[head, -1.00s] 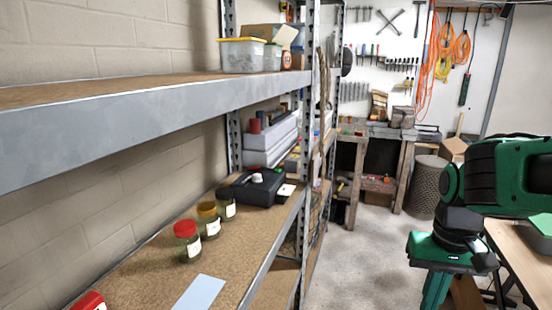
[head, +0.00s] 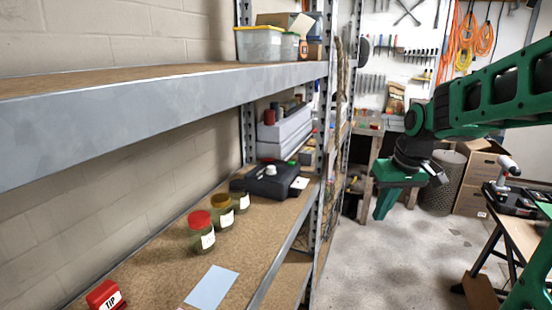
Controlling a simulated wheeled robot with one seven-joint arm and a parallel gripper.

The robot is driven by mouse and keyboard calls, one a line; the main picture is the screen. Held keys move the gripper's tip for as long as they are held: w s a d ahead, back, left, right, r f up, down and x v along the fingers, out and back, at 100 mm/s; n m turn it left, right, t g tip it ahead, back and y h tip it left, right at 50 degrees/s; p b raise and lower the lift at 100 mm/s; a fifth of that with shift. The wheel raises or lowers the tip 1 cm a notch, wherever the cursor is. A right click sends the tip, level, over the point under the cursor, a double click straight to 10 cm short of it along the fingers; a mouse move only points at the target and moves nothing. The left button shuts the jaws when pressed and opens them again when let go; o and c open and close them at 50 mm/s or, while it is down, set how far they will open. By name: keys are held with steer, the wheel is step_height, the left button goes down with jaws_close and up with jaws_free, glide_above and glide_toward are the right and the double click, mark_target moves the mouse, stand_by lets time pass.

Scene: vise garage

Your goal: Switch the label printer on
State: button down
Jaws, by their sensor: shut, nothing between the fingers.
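The label printer (head: 274,184) appears to be the dark box on the lower shelf, with a pale knob or roll on top and a white label sticking out at its right side. Its switch is too small to make out. My gripper (head: 385,206) is shut and empty, pointing down over the aisle. It is to the right of the printer and clear of the shelf.
Three jars stand in a row before the printer, the nearest red-lidded (head: 201,236). A light blue sheet (head: 213,287) and a red box marked TIP (head: 104,296) lie nearer.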

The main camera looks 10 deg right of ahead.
steer(key=w+a+r+n+t+y, duration=0.1)
steer(key=w+a+r+n+y, duration=0.1)
steer(key=w, duration=0.9)
steer(key=w+a+r+n+t+y, duration=0.2)
steer(key=w+a+r+n+y, duration=0.1)
steer(key=w, duration=0.9)
steer(key=w+a+r+n+t+y, duration=0.1)
steer(key=w+a+r+n+y, duration=0.2)
steer(key=w, duration=0.9)
steer(key=shift+w+a+r+n+t+y, duration=0.35)
steer(key=shift+a+n+y, duration=0.4)
steer(key=shift+n+y, duration=0.8)
steer(key=shift+f+n+h, duration=0.15)
steer(key=shift+n+h, duration=0.2)
glide_above(278, 164)
steer(key=f, duration=0.4)
steer(key=shift+w+a, duration=0.4)
steer(key=shift+s+d+f, duration=0.1)
steer(key=shift+d+f, duration=0.1)
steer(key=shift+f, duration=0.4)
steer(key=shift+s+d+f, duration=0.1)
steer(key=shift+d+f, duration=0.05)
steer(key=shift+f, duration=1.1)
steer(key=shift+s+d, duration=0.1)
